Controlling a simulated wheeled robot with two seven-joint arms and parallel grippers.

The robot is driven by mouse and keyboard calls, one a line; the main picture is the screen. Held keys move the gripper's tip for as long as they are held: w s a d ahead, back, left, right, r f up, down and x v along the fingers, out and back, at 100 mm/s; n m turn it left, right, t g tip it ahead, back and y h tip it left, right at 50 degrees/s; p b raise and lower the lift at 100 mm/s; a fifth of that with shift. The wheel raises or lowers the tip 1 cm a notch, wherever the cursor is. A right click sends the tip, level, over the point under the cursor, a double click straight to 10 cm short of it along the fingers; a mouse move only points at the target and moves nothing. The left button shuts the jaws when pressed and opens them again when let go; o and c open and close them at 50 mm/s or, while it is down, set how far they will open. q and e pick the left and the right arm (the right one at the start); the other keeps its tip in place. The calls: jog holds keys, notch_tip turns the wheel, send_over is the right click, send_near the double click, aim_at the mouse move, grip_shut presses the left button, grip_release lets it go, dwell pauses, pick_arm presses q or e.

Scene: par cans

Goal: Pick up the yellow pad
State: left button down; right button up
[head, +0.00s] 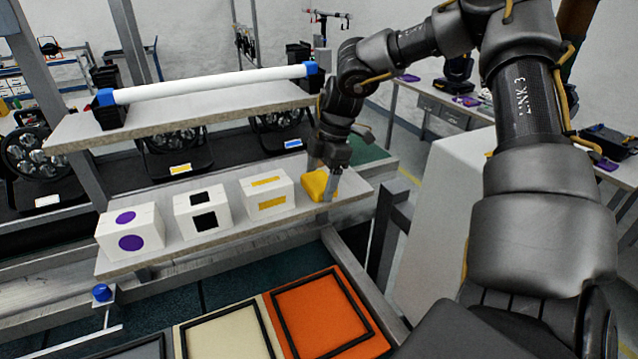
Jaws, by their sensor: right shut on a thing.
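The yellow pad (315,186) is at the right end of the lower grey shelf, just right of the white box with yellow marks. My right gripper (328,188) reaches down from above with its fingers at the pad and is shut on it. The fingers cover part of the pad's right side. I cannot tell whether the pad is touching the shelf. My left gripper is not in view.
White boxes with purple (130,232), black (203,211) and yellow (267,193) marks line the lower shelf (230,232). An upper shelf (190,108) carries a white tube (210,83). Orange (320,316) and cream (228,334) framed panels lie in front.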

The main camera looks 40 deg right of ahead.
notch_tip(320, 180, up, 2)
jog(key=shift+r+b, duration=0.1)
jog(key=shift+b, duration=0.25)
jog(key=s+r+b, duration=0.5)
jog(key=s+r, duration=0.5)
jog(key=s, duration=0.4)
jog(key=shift+d, duration=0.15)
